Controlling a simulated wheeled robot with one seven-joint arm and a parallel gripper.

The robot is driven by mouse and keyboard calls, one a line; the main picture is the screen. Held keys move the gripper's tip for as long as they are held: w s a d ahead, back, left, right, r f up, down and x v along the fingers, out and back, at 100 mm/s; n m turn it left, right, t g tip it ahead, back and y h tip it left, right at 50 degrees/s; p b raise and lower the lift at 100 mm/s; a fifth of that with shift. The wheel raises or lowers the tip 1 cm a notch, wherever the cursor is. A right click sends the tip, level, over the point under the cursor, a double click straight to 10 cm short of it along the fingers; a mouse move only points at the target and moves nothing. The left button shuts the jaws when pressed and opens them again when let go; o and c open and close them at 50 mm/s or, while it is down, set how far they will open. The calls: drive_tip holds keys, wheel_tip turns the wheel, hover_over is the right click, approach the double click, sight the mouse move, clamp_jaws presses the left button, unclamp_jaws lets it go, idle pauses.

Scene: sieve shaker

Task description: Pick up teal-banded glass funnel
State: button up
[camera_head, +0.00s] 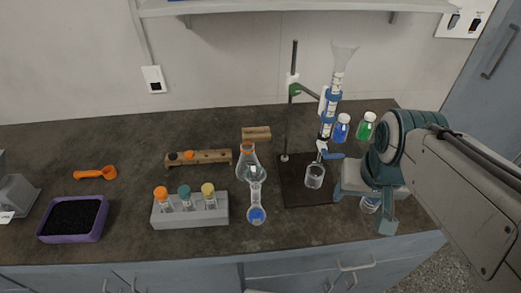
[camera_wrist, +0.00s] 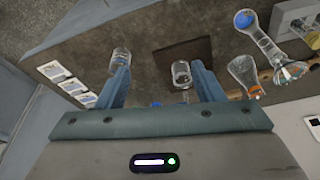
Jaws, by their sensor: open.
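A clear glass funnel (camera_head: 254,173) with a bluish-teal tint at its rim seems to sit in the mouth of a long-necked flask (camera_head: 257,214) with blue liquid, left of the stand. In the wrist view the funnel's flared mouth (camera_wrist: 292,72) is at the far right and the flask's round blue body (camera_wrist: 244,19) is at the top. My gripper (camera_head: 362,207) is open and empty, well to the right of the funnel, over the right part of the counter. Its two fingers are spread in the wrist view (camera_wrist: 163,85). A clear bottle (camera_wrist: 121,57) shows beside the left finger.
A stand with a clamped column (camera_head: 330,105) rises between my gripper and the funnel, with a glass vessel (camera_head: 315,177) below. An orange-banded flask (camera_head: 247,152) stands just behind the funnel. A grey rack (camera_head: 190,217) of capped vials is to its left.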

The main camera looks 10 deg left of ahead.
drive_tip(key=w+a+r+g, duration=0.1)
drive_tip(key=w+a+r, duration=0.4)
drive_tip(key=a, duration=0.4)
drive_tip(key=m+g, duration=0.2)
hover_over(255, 179)
drive_tip(key=f, duration=0.6)
drive_tip(key=shift+s+d+f, duration=0.15)
drive_tip(key=shift+d+f, duration=0.05)
drive_tip(key=shift+s+a+f, duration=0.1)
drive_tip(key=shift+f, duration=1.35)
drive_tip(key=shift+s+f, duration=0.1)
drive_tip(key=shift+f, duration=1.35)
drive_tip(key=c, duration=0.9)
